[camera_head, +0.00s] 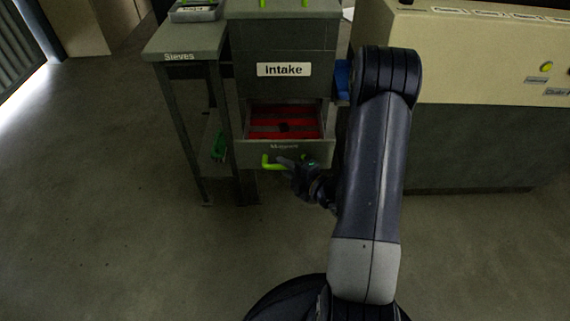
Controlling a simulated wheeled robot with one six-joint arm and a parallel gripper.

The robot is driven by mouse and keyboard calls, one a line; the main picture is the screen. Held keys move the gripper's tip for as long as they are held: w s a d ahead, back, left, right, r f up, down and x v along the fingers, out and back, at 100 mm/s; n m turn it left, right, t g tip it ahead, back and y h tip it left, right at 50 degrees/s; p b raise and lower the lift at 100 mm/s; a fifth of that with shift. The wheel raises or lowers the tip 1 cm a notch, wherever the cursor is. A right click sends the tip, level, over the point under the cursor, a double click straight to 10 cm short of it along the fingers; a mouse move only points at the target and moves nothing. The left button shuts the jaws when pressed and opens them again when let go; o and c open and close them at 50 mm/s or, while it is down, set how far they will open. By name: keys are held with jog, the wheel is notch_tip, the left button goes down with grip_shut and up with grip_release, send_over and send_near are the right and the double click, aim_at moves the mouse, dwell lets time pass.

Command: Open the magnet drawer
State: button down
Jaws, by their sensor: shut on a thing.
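The magnet drawer (248,153) is a grey drawer low in the dark intake cabinet (250,88). It stands pulled out, and its red inside (285,113) shows from above, with a dark patch in the middle. Its front carries a small label and a bright green handle (267,161). My gripper (284,163) is at the drawer front, shut on the green handle. The right part of the handle and the fingertips are partly hidden by the gripper body.
A side table marked Sieves (180,45) stands left of the cabinet, with a tray (196,11) on top and a green item (219,146) below. A cream and grey machine (480,60) stands at right. The floor at left and in front is clear.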

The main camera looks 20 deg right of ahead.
jog(key=c, duration=1.4)
grip_release()
jog(key=shift+d, duration=0.1)
jog(key=p+v, duration=0.2)
jog(key=v, duration=0.8)
jog(key=shift+s, duration=0.4)
jog(key=shift+w, duration=0.1)
jog(key=shift+b+x, duration=1)
jog(key=shift+x, duration=4.4)
jog(key=shift+d, duration=0.1)
